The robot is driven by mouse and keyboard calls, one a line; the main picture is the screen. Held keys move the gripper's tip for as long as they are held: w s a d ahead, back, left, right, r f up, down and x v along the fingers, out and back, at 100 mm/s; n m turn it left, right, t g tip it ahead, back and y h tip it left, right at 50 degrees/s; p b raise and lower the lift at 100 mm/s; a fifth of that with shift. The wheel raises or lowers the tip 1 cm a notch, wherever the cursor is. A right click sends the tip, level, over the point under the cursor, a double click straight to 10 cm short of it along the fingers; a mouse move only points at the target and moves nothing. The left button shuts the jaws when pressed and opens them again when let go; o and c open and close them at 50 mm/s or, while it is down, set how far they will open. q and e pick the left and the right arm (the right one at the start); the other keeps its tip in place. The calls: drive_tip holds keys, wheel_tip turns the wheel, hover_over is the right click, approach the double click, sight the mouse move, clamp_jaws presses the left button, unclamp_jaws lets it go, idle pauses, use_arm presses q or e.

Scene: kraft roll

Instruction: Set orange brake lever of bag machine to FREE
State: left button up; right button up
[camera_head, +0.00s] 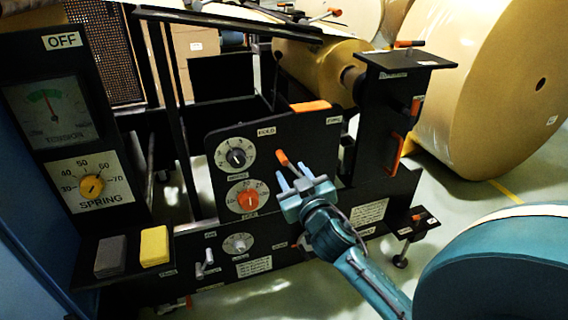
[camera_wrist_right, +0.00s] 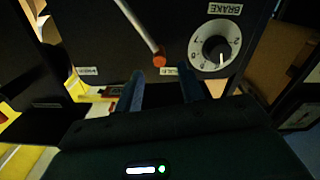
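The bag machine's black panel (camera_head: 318,135) stands in the middle of the head view. An orange-tipped lever (camera_head: 283,158) sits on it, its tip leaning up and left. Small labels at the panel's upper left (camera_head: 266,131) and upper right (camera_head: 335,120) are too blurred to read surely. My right gripper (camera_head: 290,174) is open just below the lever. In the right wrist view, the lever's orange tip (camera_wrist_right: 159,60) lies ahead of the gap between the open fingers (camera_wrist_right: 160,72), with no grip on it. My left gripper is not in view.
A dial under a BRAKE label (camera_wrist_right: 215,45) is beside the right finger in the wrist view. Two dials, one with an orange knob (camera_head: 247,198), sit left of the gripper. A black post with an orange handle (camera_head: 396,152) stands right. Large kraft rolls (camera_head: 490,85) stand behind.

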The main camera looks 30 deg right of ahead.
sight(287, 165)
drive_tip(key=x, duration=0.6)
drive_tip(key=shift+w+b, duration=0.15)
drive_tip(key=shift+b, duration=0.25)
drive_tip(key=shift+c, duration=0.2)
clamp_jaws()
